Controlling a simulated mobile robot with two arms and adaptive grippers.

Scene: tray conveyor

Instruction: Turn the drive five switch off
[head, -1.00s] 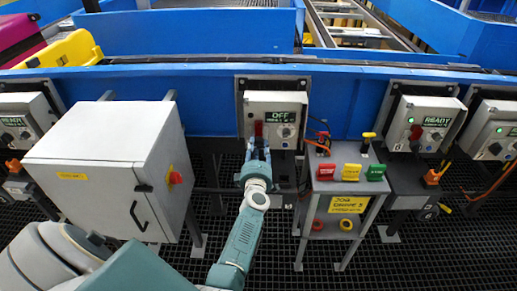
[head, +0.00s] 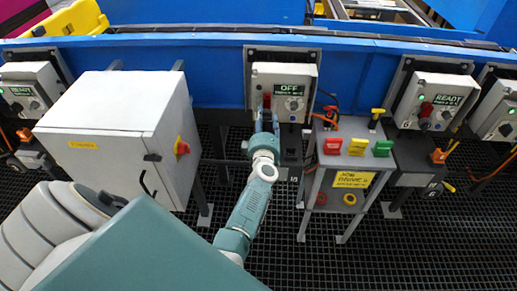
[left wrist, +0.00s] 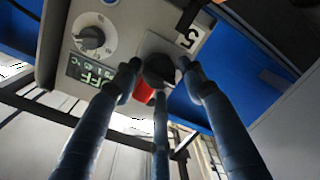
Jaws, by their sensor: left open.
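The drive five box (head: 301,72) is a light grey unit on the blue conveyor side, and its display (head: 288,87) reads OFF. In the left wrist view the box (left wrist: 120,22) carries a 5 label (left wrist: 187,38), and its display (left wrist: 88,73) reads OFF too. The rotary switch has a black hub (left wrist: 158,71) and a red handle (left wrist: 143,92); the red also shows in the head view (head: 266,100). My left gripper (head: 266,118) is open right in front of the switch, its fingers (left wrist: 160,75) spread around the hub. Contact cannot be told. My right gripper is out of view.
A grey cabinet (head: 110,125) with a red and yellow knob stands to the left. A stand (head: 345,131) with red, yellow and green tags is close on the right. Another drive box (head: 435,95) farther right reads READY. Dark grating (head: 400,255) covers the floor.

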